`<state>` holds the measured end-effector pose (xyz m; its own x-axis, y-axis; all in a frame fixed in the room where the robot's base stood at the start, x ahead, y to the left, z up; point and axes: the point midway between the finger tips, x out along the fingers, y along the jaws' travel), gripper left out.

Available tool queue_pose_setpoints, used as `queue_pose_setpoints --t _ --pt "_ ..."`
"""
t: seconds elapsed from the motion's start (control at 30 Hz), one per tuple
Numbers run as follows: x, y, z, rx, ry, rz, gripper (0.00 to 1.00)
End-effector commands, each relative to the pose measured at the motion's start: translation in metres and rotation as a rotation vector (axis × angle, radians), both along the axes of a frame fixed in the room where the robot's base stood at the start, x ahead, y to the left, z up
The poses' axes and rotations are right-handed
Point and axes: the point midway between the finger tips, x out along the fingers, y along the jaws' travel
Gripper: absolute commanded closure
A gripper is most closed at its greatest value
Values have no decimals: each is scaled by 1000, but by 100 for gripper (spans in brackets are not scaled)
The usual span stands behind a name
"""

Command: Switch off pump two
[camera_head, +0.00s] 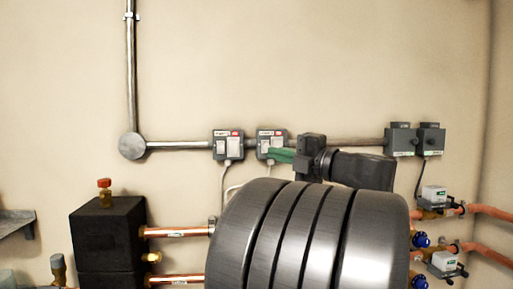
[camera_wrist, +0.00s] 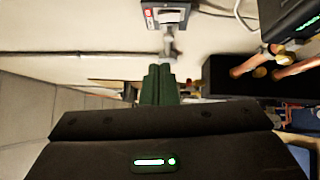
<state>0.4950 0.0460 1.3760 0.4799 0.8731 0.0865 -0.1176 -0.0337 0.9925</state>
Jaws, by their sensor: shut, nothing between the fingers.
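Two grey switch boxes hang on the wall conduit in the head view: a left one (camera_head: 228,145) and a right one (camera_head: 271,134). Each has a red part at its upper right and a pale rocker or plate; the labels are too small to read surely. My gripper (camera_head: 273,155) has green fingers, shut and empty, in front of the right box's lower edge. The fingers hide part of that box; contact cannot be told. In the wrist view, my shut fingers (camera_wrist: 158,72) point towards the wall, below a switch box (camera_wrist: 168,16) with a red part; which box is unclear.
Two more grey boxes (camera_head: 402,141) (camera_head: 431,140) sit further right. Copper pipes (camera_head: 180,232), a black block (camera_head: 107,235) with a red-capped valve (camera_head: 104,185), and blue-handled valves (camera_head: 421,240) are lower down.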

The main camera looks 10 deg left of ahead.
Motion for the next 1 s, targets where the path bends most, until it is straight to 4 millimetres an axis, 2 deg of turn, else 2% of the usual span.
queue_pose_setpoints --t 0.17,0.6,0.8,1.0 --pt "9 19 3 1 0 5 100" --pt "46 86 10 0 1 6 100" --pt "73 92 13 0 1 2 100" --pt "83 95 14 0 0 0 100"
